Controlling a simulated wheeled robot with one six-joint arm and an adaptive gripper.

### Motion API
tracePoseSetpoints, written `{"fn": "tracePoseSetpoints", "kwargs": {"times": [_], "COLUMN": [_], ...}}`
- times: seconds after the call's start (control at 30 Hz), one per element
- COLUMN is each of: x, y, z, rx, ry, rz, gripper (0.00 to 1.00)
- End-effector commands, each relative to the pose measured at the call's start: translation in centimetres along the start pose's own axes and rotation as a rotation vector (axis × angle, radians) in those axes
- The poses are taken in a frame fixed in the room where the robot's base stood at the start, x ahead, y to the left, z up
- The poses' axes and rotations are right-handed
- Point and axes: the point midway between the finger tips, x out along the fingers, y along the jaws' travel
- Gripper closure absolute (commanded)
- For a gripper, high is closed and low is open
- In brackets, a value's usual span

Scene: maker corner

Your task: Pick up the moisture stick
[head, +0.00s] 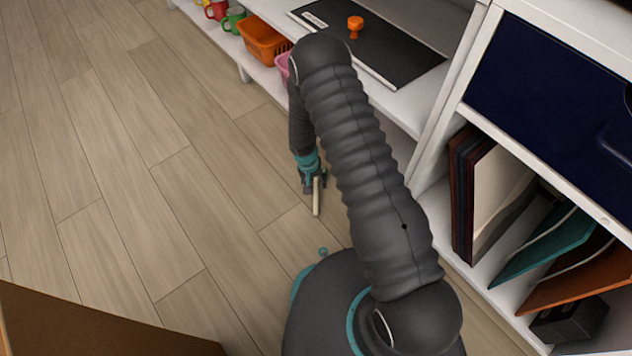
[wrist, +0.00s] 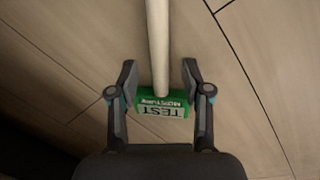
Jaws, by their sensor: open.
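The moisture stick lies on the wooden floor. In the wrist view it has a pale rod (wrist: 158,45) and a green head (wrist: 163,104) marked "TEST" and "MOISTURE". In the head view its pale rod (head: 316,197) shows just beyond my gripper (head: 314,183). In the wrist view my gripper (wrist: 160,75) is open, with one finger on each side of the stick. A gap shows between each finger and the rod. The green head lies between the fingers, nearer the palm. In the head view my gripper hides the head of the stick.
A white shelf unit stands to the right, with an orange basket (head: 264,40), mugs (head: 233,20), a black mat (head: 385,52) and an orange stamp-like piece (head: 355,26). Upright boards (head: 497,190) fill a lower compartment. A brown box edge (head: 90,325) is at lower left. The floor at left is clear.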

Motion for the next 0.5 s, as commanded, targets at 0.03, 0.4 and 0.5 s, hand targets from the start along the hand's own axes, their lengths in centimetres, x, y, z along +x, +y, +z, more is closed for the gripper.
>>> {"fn": "tracePoseSetpoints", "kwargs": {"times": [0.03,0.4,0.5], "x": [0.63,0.87,0.86], "y": [0.0,-0.01,-0.01], "z": [0.01,0.0,-0.01], "rx": [0.0,0.0,0.0], "ry": [-0.001,0.0,0.0], "rz": [0.0,-0.001,-0.001], "gripper": [0.51,0.79,1.0]}}
